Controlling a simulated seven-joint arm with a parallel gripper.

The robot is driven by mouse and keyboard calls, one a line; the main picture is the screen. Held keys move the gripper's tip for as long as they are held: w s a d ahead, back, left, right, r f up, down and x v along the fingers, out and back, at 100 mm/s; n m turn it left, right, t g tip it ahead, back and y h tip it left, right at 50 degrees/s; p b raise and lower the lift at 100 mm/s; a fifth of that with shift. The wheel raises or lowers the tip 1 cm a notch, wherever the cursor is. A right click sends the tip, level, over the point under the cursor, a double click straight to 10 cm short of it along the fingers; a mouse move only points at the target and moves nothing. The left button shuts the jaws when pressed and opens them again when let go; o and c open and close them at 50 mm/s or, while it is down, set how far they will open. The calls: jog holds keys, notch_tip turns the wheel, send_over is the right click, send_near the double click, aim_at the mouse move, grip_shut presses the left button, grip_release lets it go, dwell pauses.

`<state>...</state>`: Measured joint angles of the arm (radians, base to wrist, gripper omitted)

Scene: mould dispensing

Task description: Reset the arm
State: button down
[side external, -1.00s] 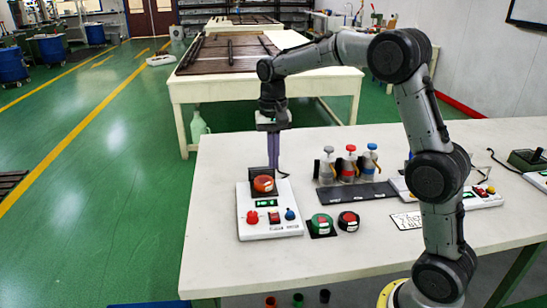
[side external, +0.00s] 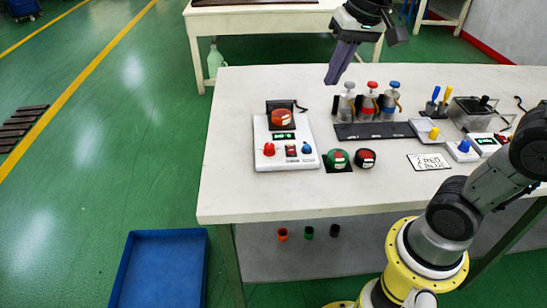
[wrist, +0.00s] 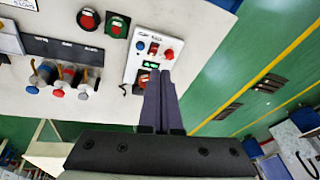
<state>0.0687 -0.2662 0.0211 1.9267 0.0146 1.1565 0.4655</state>
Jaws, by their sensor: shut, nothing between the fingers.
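My gripper (side external: 331,82) is shut, its two long purple-grey fingers together and empty. In the side external view it hangs above the table's far side, tilted, above and left of the dispensing bottles. In the wrist view the closed fingertips (wrist: 158,72) point toward the white control unit (wrist: 152,45), overlapping its edge in the picture; the height between them is hard to judge. The unit (side external: 285,155) carries an orange-red round mould (side external: 281,117), a lit green display and red and blue knobs.
Three bottles with grey, red and blue tops (side external: 369,98) stand behind a dark strip (side external: 375,131). A white label plate (side external: 429,161) and a metal box (side external: 475,112) are right. A blue bin (side external: 160,268) is on the floor.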

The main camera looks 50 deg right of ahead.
jog(key=s+a+f+n+t, duration=0.1)
jog(key=s+f+n, duration=0.4)
jog(key=s, duration=0.8)
notch_tip(320, 180, down, 2)
jog(key=shift+a+f+t, duration=0.2)
jog(key=shift+a+t, duration=0.15)
jog(key=shift+t, duration=0.25)
jog(key=c, duration=1.5)
grip_release()
jog(key=shift+f+n, duration=0.4)
jog(key=shift+o, duration=1.1)
jog(key=shift+w+r, duration=0.1)
jog(key=shift+r, duration=0.05)
jog(key=shift+o, duration=1.6)
jog(key=w+r+m, duration=0.2)
jog(key=r, duration=0.1)
jog(key=shift+r, duration=0.15)
jog(key=w+r+m, duration=0.2)
jog(key=w, duration=0.2)
jog(key=m+g, duration=0.5)
jog(key=g, duration=0.1)
send_over(290, 146)
notch_tip(290, 146, down, 10)
notch_tip(290, 146, down, 14)
jog(key=shift+s+r, duration=0.1)
